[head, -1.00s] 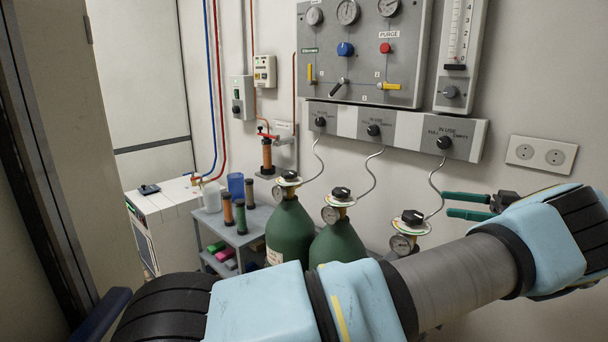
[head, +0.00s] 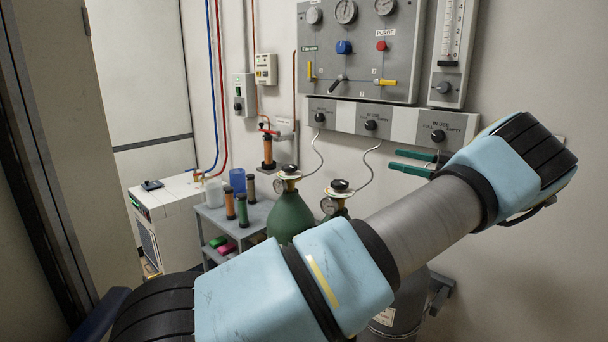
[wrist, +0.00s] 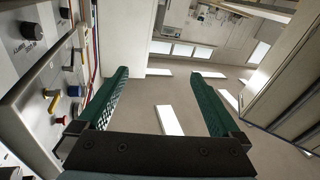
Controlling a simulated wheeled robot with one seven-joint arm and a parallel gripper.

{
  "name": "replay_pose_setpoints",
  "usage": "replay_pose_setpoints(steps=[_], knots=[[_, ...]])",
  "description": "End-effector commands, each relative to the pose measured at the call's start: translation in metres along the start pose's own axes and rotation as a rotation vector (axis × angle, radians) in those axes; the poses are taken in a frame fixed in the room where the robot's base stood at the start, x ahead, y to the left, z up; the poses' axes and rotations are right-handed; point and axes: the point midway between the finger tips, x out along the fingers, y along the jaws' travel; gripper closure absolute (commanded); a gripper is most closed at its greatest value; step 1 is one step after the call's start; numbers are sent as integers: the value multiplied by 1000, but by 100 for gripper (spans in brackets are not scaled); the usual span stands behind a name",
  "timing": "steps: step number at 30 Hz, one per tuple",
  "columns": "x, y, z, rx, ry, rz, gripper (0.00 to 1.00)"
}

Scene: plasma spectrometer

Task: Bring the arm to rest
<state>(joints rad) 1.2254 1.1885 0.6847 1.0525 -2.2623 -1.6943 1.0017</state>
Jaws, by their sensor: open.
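My gripper (head: 412,162) shows in the head view with its two green fingers apart and nothing between them. It is in front of the wall, just below the right part of the grey three-knob strip (head: 388,126). My pale blue and grey arm stretches from the lower left to the right and hides part of the gas cylinders. In the wrist view my gripper (wrist: 165,90) is also open and empty, with both green fingers spread. The gauge panel (wrist: 62,80) lies along the left of that view.
Green gas cylinders (head: 290,216) stand below the panel, partly behind my arm. A grey cart (head: 240,229) with several small tubes stands left of them, beside a white machine (head: 172,205). A flow meter (head: 452,45) hangs on the wall above my gripper. The air around the fingers looks free.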

Motion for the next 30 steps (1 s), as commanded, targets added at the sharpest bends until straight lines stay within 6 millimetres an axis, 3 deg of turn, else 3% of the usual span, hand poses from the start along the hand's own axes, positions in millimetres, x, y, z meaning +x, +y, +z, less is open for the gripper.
replay_pose_setpoints(steps=[5,9,12,14,17,20,24,30], knots=[[105,41,-11,-27,-4,135,0],[198,68,-5,-12,-85,346,0],[240,71,12,22,-201,511,0],[256,64,26,52,-290,605,0],[266,39,52,116,-463,753,0],[258,-7,80,205,-658,879,0],[228,-98,112,371,-927,995,0],[193,-234,136,633,-1198,1026,0]])
